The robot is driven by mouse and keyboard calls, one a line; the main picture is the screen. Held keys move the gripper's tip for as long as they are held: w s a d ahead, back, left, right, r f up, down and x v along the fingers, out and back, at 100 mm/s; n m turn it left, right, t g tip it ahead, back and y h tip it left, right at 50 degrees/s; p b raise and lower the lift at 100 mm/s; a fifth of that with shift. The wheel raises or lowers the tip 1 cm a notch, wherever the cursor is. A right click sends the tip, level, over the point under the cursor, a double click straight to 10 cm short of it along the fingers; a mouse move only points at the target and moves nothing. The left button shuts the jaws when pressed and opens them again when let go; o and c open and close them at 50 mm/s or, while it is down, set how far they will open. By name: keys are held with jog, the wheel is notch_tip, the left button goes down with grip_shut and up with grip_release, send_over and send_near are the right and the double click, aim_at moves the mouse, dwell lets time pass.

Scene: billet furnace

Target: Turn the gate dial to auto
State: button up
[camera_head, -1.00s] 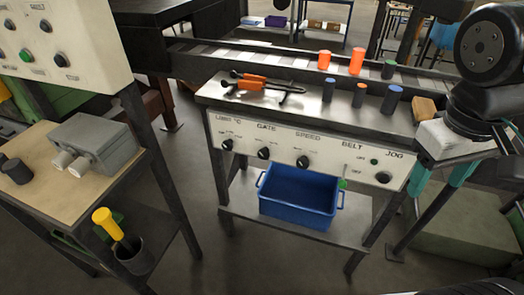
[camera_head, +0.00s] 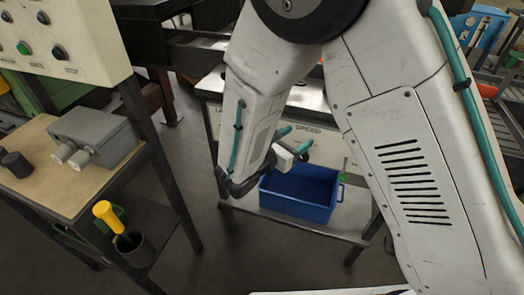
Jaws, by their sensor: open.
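The white control panel (camera_head: 328,148) is on the front edge of the steel bench, and most of it is behind my arm. The gate dial is hidden behind my arm in the current view; the earlier view shows it as a small black knob under the GATE label, second from the left. Its setting cannot be read. My gripper (camera_head: 294,139) has teal fingers and is open, with nothing seen between them. It is in front of the panel near the SPEED label (camera_head: 308,128). Whether it touches the panel cannot be told.
A blue bin (camera_head: 300,194) sits on the shelf below the panel. At left are a side table (camera_head: 30,178) with a grey box (camera_head: 95,137), a yellow-handled tool (camera_head: 106,214) in a dark cup (camera_head: 132,248), and another panel (camera_head: 75,35) with knobs. Floor between the tables is clear.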

jog(key=a+f+n+t+y, duration=0.55)
jog(key=a+f+n, duration=0.25)
jog(key=a+f, duration=0.3)
jog(key=x, duration=0.6)
jog(key=shift+w+y, duration=0.35)
jog(key=shift+f+g, duration=0.1)
jog(key=shift+g, duration=0.15)
jog(key=c, duration=1)
